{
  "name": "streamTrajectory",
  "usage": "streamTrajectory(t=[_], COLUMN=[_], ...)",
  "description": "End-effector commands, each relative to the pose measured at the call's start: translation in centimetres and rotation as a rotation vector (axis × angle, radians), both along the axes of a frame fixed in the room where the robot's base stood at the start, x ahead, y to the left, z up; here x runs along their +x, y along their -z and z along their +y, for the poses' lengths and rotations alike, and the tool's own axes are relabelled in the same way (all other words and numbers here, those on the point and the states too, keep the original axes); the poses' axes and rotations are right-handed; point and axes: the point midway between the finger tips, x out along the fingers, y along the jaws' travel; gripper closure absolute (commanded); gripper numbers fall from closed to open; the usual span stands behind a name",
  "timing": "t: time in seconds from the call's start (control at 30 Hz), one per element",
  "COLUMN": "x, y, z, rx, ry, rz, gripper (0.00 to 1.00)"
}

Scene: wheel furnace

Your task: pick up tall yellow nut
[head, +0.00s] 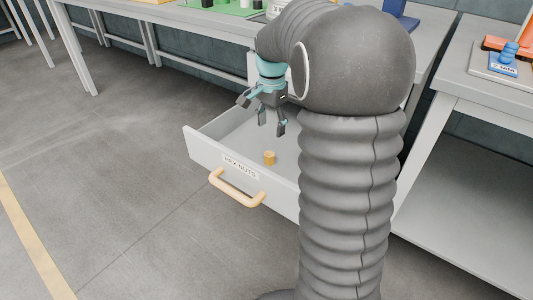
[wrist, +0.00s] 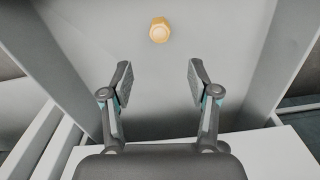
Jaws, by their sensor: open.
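The tall yellow nut (head: 269,158) stands on the floor of an open drawer (head: 205,150), near its labelled front. In the wrist view the nut (wrist: 159,30) shows its hexagonal top, beyond and roughly centred between my fingertips. My gripper (head: 268,122) is open and empty, above the drawer and higher than the nut. In the wrist view my gripper's two fingers (wrist: 158,82) are spread apart and touch nothing. My arm hides the right part of the drawer in the head view.
The drawer front has a "HEX NUTS" label (head: 240,167) and a pale wooden handle (head: 237,190). The drawer's side walls stand on both sides of my gripper. A workbench with a green mat (head: 222,8) is behind. Another bench (head: 480,85) stands at right.

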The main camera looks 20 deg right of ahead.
Motion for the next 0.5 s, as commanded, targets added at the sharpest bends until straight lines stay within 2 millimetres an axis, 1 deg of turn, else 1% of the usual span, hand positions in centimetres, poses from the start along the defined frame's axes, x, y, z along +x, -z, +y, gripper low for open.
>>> streamTrajectory(t=[0.03,0.07,0.17,0.3,0.37,0.43,0.5], x=[0.5,0.7,0.7,0.2,0.1,0.1,0.1], y=[-0.9,-1.5,-2.2,-2.2,-2.1,-1.7,-0.9], z=[-0.1,-0.1,-0.1,0.0,0.0,0.0,0.0], rx=[-0.002,-0.001,0.002,0.006,0.005,0.006,0.007], ry=[0.067,0.108,0.234,0.356,0.383,0.397,0.4], rz=[-0.01,-0.013,-0.009,0.012,0.014,0.015,0.017], gripper=[0.4,0.4,0.4,0.4,0.4,0.4,0.4])
